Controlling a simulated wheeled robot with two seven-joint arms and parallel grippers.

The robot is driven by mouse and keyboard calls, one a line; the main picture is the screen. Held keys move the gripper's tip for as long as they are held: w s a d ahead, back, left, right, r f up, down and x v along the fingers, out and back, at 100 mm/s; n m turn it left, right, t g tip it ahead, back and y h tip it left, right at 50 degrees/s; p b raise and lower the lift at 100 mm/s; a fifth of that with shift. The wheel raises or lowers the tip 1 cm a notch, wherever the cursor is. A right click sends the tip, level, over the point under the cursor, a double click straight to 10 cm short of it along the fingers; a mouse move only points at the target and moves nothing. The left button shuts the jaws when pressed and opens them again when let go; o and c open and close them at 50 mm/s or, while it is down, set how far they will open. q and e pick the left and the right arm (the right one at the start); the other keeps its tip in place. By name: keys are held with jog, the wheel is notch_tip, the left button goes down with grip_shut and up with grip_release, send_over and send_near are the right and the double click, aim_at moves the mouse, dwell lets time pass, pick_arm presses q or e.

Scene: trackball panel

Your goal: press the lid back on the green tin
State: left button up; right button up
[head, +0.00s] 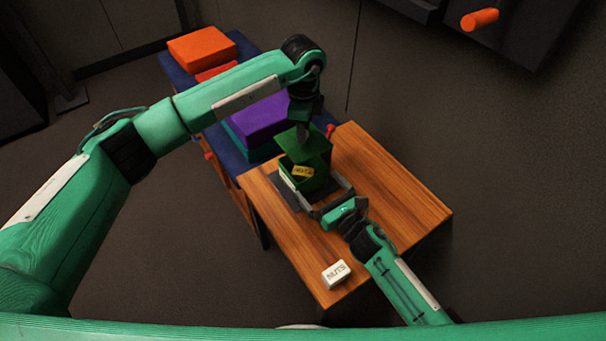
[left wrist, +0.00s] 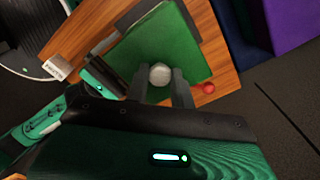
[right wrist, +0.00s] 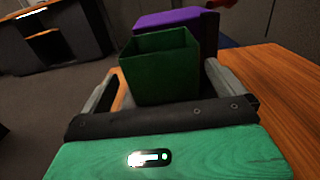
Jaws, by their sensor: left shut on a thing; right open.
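The green tin (head: 307,186) stands open on a dark mat (head: 284,194) on the wooden table. A yellow patch with lettering (head: 302,171) shows at its opening. My left gripper (head: 303,130) is shut on the pale knob (left wrist: 160,74) of the square green lid (head: 304,145). The lid is held above the tin, apart from it and set towards its far side. In the left wrist view the lid (left wrist: 180,45) hides the tin. My right gripper (head: 318,192) is open, its fingers on both sides of the tin; the tin (right wrist: 160,65) also shows between them in the right wrist view.
A white block lettered NUTS (head: 336,273) lies near the table's front edge. A purple box (head: 260,118) and orange boxes (head: 201,47) stand on a blue surface behind left. A red knob (head: 330,130) is at the table's far edge. The table's right side (head: 400,195) is clear.

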aim_at(314, 180)
jog(key=x, duration=0.6)
jog(key=shift+w+a, duration=0.1)
jog(key=shift+a, duration=0.05)
jog(key=c, duration=1)
pick_arm(q)
jog(key=shift+f, duration=2.5)
jog(key=shift+f, duration=0.1)
jog(key=shift+f, duration=0.8)
jog(key=shift+f, duration=0.65)
